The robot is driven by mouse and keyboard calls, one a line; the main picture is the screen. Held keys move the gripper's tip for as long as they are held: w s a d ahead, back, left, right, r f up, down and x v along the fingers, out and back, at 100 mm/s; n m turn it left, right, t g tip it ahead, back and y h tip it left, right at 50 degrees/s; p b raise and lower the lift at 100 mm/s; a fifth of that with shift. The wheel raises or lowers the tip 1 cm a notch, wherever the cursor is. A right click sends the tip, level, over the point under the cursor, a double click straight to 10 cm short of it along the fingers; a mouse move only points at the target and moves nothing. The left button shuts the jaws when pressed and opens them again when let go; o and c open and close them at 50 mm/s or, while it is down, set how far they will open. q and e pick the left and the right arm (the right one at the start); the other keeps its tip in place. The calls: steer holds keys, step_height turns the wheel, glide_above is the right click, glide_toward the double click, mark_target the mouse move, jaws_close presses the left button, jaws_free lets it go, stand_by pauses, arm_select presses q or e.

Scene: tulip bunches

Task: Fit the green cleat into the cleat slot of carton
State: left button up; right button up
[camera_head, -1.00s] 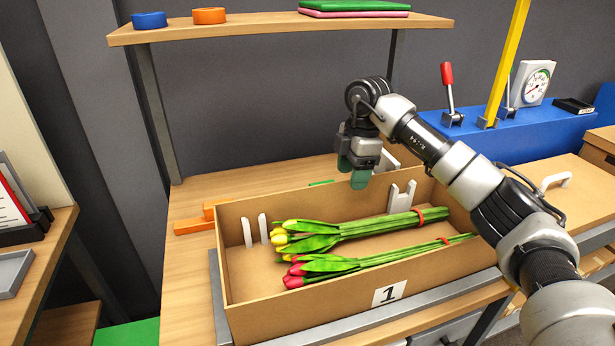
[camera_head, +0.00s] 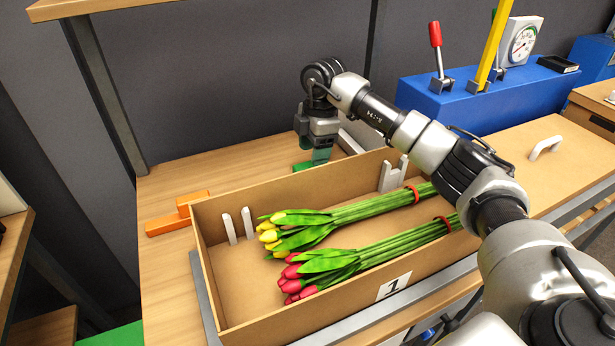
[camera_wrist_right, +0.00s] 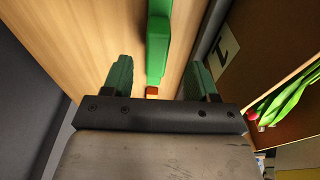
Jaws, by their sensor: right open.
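The green cleat (camera_head: 303,166) lies on the wooden table behind the carton (camera_head: 222,262), partly hidden by my right gripper and the carton wall. In the right wrist view the green cleat (camera_wrist_right: 157,45) lies lengthwise between my two finger lines, apart from both. My right gripper (camera_head: 315,158) is just behind the carton's back wall, pointing down over the cleat; its open fingers (camera_wrist_right: 161,78) show in the wrist view. The carton has white slot pieces on its inner left side (camera_head: 238,226) and on its back wall (camera_head: 394,174). My left gripper is out of view.
Yellow tulips (camera_head: 285,228) and red tulips (camera_head: 315,272) lie in the carton. An orange cleat-like piece (camera_head: 170,222) lies on the table to its left. A blue block with a lever (camera_head: 470,108) stands at back right. A shelf (camera_head: 85,6) hangs above.

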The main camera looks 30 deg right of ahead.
mark_target(308, 164)
steer(key=f, duration=0.3)
steer(key=a+f, duration=0.1)
steer(key=f, duration=0.1)
steer(key=shift+w+a+p, duration=0.1)
steer(key=shift+w+p, duration=0.15)
steer(key=shift+p, duration=0.05)
steer(key=c, duration=1)
